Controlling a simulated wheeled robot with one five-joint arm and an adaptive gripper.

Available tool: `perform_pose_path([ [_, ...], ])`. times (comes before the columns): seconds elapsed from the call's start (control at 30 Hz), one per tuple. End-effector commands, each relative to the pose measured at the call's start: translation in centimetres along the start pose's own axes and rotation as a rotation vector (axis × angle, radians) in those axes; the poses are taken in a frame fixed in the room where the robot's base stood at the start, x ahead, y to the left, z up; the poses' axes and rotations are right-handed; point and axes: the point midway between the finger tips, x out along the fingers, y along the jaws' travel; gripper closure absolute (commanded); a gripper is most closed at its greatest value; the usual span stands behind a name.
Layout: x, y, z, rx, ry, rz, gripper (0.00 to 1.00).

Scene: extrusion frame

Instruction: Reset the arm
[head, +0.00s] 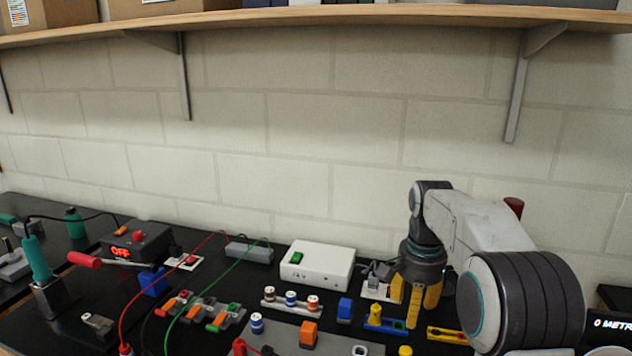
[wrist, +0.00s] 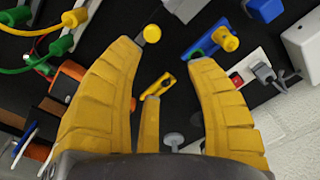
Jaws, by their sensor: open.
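My gripper (head: 418,291) hangs pointing down over the right part of the black bench, with my white and dark arm reaching to it from the right. In the wrist view my gripper (wrist: 168,62) shows its yellow fingers spread apart, with nothing between them. Below them lies a small yellow slotted piece (wrist: 163,84) on the black surface. A blue piece with a yellow knob (wrist: 226,40) is beyond the right finger, and a yellow round knob (wrist: 152,33) is by the left fingertip.
A white box (head: 318,266) with a green switch stands left of my gripper. Orange and green connectors (head: 205,310), red and green cables and a dark box reading OFF (head: 135,245) are further left. A wooden shelf (head: 300,20) on brackets runs along the wall above.

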Motion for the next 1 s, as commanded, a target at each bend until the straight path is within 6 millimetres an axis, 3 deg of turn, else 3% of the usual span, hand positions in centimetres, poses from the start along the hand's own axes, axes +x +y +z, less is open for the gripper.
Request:
perform_pose_path([
  [0.07,0.0,-0.6,-0.6,-0.106,0.026,-0.024,0.49],
  [0.2,2.2,-0.2,-0.2,-0.302,0.024,-0.018,0.49],
  [0.33,5.5,1.5,1.5,-0.475,-0.022,0.014,0.49],
  [0.47,6.9,4.1,4.0,-0.619,-0.053,0.028,0.49],
  [0.7,6.2,10.5,10.7,-0.807,-0.054,0.022,0.49],
  [1.0,4.3,17.6,18.3,-0.841,0.011,-0.007,0.49],
])
